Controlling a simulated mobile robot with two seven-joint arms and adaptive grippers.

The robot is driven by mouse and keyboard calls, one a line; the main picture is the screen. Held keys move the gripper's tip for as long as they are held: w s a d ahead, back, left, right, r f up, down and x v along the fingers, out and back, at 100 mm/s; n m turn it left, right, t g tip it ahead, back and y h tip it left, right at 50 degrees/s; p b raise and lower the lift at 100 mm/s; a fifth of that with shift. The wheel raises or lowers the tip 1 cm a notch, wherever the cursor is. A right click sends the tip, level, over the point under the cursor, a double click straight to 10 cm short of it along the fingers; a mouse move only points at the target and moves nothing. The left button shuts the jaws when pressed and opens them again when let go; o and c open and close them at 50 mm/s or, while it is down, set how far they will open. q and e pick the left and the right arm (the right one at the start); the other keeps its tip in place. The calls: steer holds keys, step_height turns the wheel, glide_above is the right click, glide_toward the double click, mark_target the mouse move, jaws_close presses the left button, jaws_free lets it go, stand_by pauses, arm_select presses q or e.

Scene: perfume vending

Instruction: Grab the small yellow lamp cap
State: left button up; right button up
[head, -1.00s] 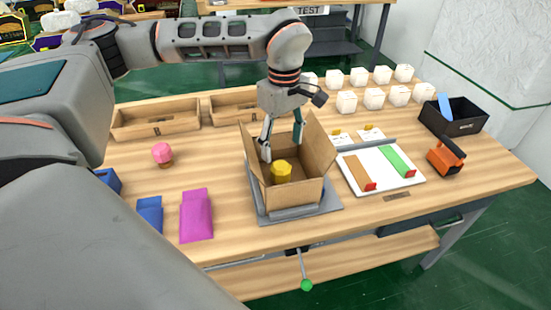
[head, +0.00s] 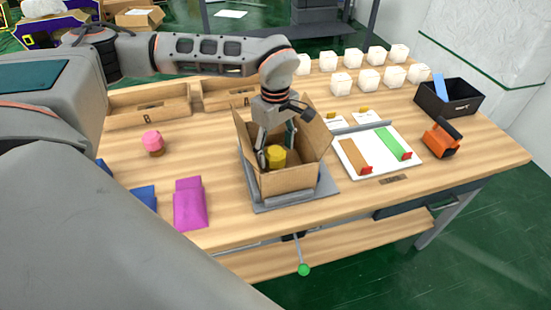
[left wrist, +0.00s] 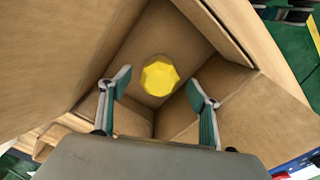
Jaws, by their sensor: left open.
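The yellow lamp cap (head: 276,155) is a small faceted piece inside the open cardboard box (head: 287,181). In the left wrist view the yellow cap (left wrist: 159,76) lies ahead of and between the fingertips. My left gripper (head: 276,150) reaches down into the box from above, its fingers around the cap's level in the head view. In the left wrist view the left gripper (left wrist: 158,88) is open, with green-padded fingers apart and nothing between them. Whether a finger touches the cap cannot be told. My right gripper is not in view.
The box stands on a grey plate (head: 262,205) with flaps raised around the gripper. A white tray (head: 378,168) with brown and green pieces is to the right. Magenta (head: 190,205) and blue pieces and a pink-topped item (head: 153,142) are left. White cubes (head: 369,79) stand behind.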

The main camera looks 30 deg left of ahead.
mark_target(276, 151)
arm_select(q)
steer(key=shift+f, duration=1.5)
steer(key=c, duration=1.2)
steer(key=shift+r, duration=0.1)
steer(key=shift+c, duration=0.2)
